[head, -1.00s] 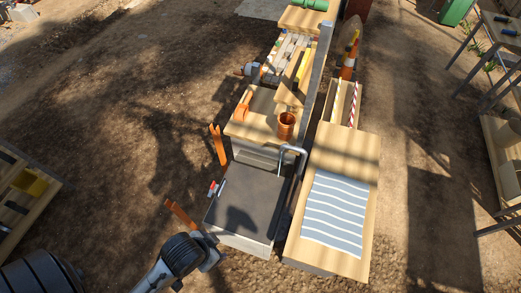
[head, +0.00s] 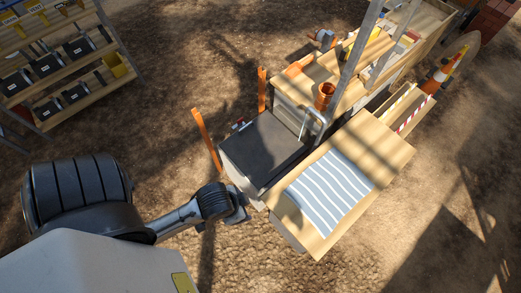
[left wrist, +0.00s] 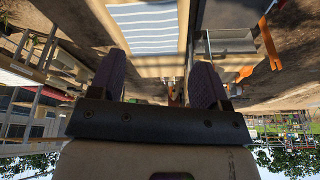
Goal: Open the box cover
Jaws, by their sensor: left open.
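The box (head: 262,150) has a flat dark grey cover, which lies shut on top. It stands in the middle of the head view, left of the wooden bench with the striped cloth. My left gripper (head: 238,212) is by the box's near lower corner, apart from the cover as far as I can tell. In the left wrist view my left gripper (left wrist: 160,78) is open, with its two dark fingers spread and nothing between them. That view looks upside down, and a grey box-like body (left wrist: 228,45) shows right of the fingers. My right gripper is out of view.
A wooden bench with a striped cloth (head: 330,188) adjoins the box on the right. Orange posts (head: 206,138) stand at its left. A copper-coloured cup (head: 324,95) and a metal faucet (head: 312,122) are behind. A shelf with bins (head: 60,60) stands far left. Open dirt lies between.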

